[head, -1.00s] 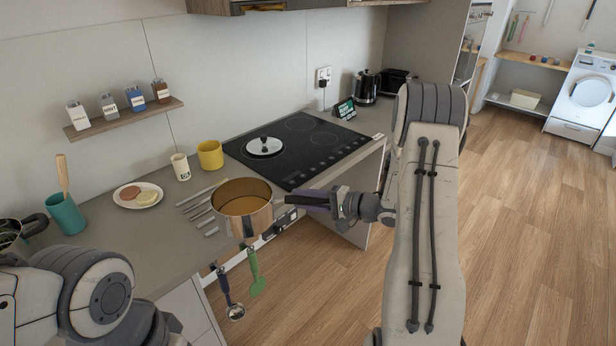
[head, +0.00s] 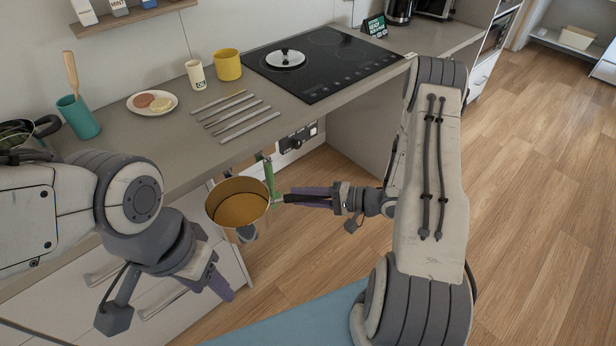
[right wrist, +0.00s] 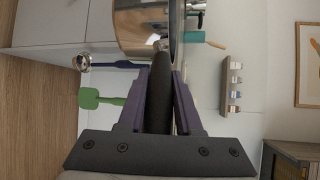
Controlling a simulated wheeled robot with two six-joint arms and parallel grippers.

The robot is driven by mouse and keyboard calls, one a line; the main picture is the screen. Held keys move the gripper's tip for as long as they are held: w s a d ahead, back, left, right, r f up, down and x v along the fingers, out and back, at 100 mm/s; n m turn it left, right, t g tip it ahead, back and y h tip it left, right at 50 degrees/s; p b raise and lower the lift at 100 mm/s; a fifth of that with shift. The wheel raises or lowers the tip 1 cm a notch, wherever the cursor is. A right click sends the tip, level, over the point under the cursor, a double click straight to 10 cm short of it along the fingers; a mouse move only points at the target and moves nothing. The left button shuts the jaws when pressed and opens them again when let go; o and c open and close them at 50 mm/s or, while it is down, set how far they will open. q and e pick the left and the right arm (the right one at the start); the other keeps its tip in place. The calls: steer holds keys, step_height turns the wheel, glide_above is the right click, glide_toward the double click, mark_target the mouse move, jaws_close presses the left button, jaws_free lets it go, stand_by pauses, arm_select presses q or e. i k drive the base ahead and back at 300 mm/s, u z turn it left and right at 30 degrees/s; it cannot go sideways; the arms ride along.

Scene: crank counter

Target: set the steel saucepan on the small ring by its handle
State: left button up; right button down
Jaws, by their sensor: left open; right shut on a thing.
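The steel saucepan (head: 238,207) is held upright in the air in front of the counter's front edge, its inside looking amber. My right gripper (head: 287,198) is shut on its dark handle (right wrist: 160,90), which shows between the purple fingers in the right wrist view. My left gripper (head: 222,290) is open and empty, low in front of the drawers, left of and below the pan. The black cooktop (head: 320,62) lies on the counter with several faint rings. A glass lid (head: 286,58) with a dark knob sits on its left part.
Metal strips (head: 240,115) lie on the counter before the cooktop. A yellow mug (head: 228,65), a cream cup (head: 196,75), a plate of food (head: 135,104) and a teal utensil pot (head: 78,117) stand left. A green spatula (right wrist: 102,98) and a ladle (right wrist: 84,63) hang at the counter front.

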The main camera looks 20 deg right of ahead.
mark_target(345, 60)
steer(key=k, duration=0.5)
steer(key=z, duration=2.1)
steer(key=i, duration=1.45)
steer(key=u, duration=2.6)
